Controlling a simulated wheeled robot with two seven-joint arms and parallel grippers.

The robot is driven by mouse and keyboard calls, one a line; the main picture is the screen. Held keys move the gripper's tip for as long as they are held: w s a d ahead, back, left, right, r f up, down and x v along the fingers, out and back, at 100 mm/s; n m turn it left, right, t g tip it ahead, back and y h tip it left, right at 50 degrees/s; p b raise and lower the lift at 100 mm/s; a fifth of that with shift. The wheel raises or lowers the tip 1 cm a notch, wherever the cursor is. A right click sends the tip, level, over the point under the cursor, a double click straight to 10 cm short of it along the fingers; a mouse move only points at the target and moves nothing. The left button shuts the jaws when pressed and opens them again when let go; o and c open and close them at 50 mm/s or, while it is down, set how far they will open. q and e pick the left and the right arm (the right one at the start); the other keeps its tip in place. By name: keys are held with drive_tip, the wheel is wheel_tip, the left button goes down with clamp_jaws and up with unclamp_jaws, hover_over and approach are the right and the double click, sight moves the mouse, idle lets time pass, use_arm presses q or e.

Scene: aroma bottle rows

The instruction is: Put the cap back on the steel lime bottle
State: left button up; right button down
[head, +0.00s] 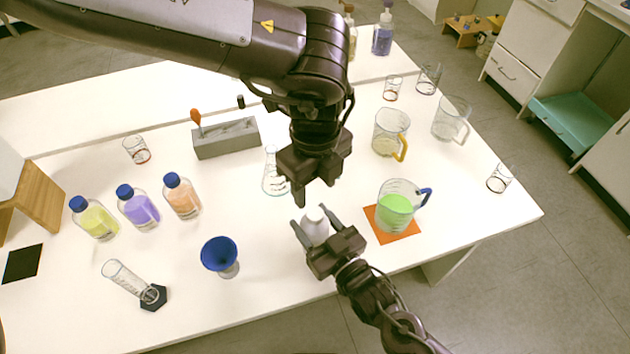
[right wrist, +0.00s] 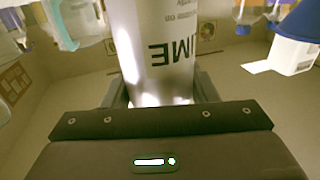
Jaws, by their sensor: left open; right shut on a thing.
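The steel lime bottle (head: 314,229) is a pale cylinder above the front of the table. Its label, partly reading "IME", appears upside down in the right wrist view (right wrist: 160,45). My right gripper (head: 309,218) is shut on the bottle, one finger on each side. My left gripper (head: 315,190) is open just above and behind the bottle's top, pointing down. A small black cylinder (head: 240,101), possibly the cap, stands at the back of the table. I cannot tell clearly whether the bottle's mouth is bare.
A beaker of green liquid (head: 396,206) stands on an orange mat (head: 411,234) right of the bottle. A blue funnel (head: 220,254) stands to its left, and a flask (head: 274,178) behind.

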sight(315, 213)
use_arm(q)
drive_tip(key=shift+f, duration=4)
drive_tip(key=c, duration=1)
drive_tip(key=m, duration=0.7)
drive_tip(key=shift+c, duration=0.3)
drive_tip(key=m, duration=0.5)
drive_tip(key=shift+a, duration=0.1)
drive_tip(key=o, duration=1.2)
drive_tip(key=shift+c, duration=0.2)
